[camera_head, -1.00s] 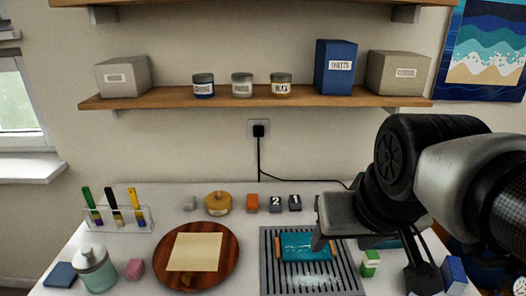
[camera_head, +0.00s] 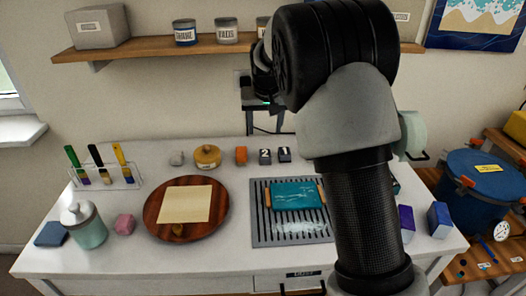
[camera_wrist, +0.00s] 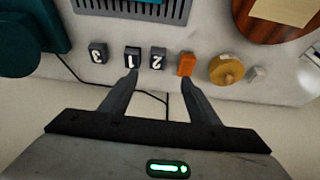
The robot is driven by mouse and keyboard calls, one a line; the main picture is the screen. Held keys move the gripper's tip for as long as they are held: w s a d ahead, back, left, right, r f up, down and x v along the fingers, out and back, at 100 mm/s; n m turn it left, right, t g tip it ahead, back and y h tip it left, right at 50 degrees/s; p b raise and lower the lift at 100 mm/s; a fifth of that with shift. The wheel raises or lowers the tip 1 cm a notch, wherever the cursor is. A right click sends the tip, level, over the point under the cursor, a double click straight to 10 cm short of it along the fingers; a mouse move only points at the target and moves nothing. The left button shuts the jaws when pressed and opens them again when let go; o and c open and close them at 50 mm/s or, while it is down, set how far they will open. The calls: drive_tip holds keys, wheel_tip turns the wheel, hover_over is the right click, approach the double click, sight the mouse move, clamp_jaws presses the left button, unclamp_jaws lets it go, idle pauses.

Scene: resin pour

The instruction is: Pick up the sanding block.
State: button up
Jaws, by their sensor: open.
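No block is labelled as the sanding block, so I cannot tell for certain which it is. Small unlabelled blocks on the bench are an orange one (camera_head: 241,155), a grey one (camera_head: 177,158), a pink one (camera_head: 124,224), a flat dark blue one (camera_head: 51,234), and a purple one (camera_head: 407,222) and a blue one (camera_head: 439,220) at the right. My gripper (camera_head: 265,128) is open and empty, high near the wall. In the wrist view, my gripper (camera_wrist: 160,82) shows its fingers apart, with the orange block (camera_wrist: 187,64) near one fingertip; nothing is between them.
A slotted grey tray (camera_head: 262,232) holds a teal piece (camera_head: 296,195). A round wooden board (camera_head: 157,208), brush rack (camera_head: 106,177) and shelf (camera_head: 120,50) are nearby.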

hover_over(265, 156)
drive_tip(key=s, duration=0.2)
drive_tip(key=f, duration=1.1)
drive_tip(key=shift+s+a+f, duration=0.15)
drive_tip(key=shift+a+f, duration=0.1)
drive_tip(key=shift+a, duration=0.05)
drive_tip(key=shift+d+x, duration=0.2)
drive_tip(key=shift+x, duration=1.15)
drive_tip(key=shift+d+x, duration=0.15)
drive_tip(key=shift+x, duration=1.2)
drive_tip(key=shift+c, duration=0.3)
drive_tip(key=shift+r, duration=0.1)
drive_tip(key=c, duration=1.1)
